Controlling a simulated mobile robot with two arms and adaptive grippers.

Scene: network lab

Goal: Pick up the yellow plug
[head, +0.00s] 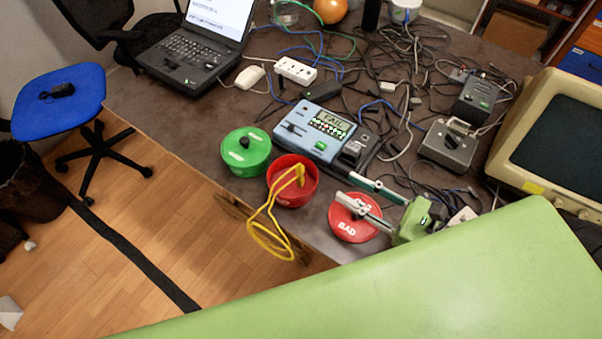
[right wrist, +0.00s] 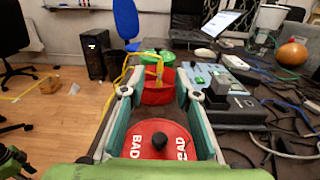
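The yellow plug (head: 299,172) is at the red bowl (head: 292,199), its upper part over the bowl's opening. Its yellow cable hangs in loops over the bowl's front, past the table edge. In the right wrist view, the yellow plug (right wrist: 158,70) shows beyond the fingertips, at the red bowl (right wrist: 157,94). My right gripper (head: 345,187) is open and empty, to the right of the bowl, its fingers pointing towards it. It is above a red lid marked BAD (head: 345,229). The right wrist view also shows the spread fingers (right wrist: 159,88). My left gripper is not in view.
A green lidded container (head: 252,165) stands left of the bowl. A blue tester (head: 318,128) stands behind it. Cables, a grey box (head: 449,147) and a monitor (head: 560,140) crowd the right side. The table's front edge is close to the bowl.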

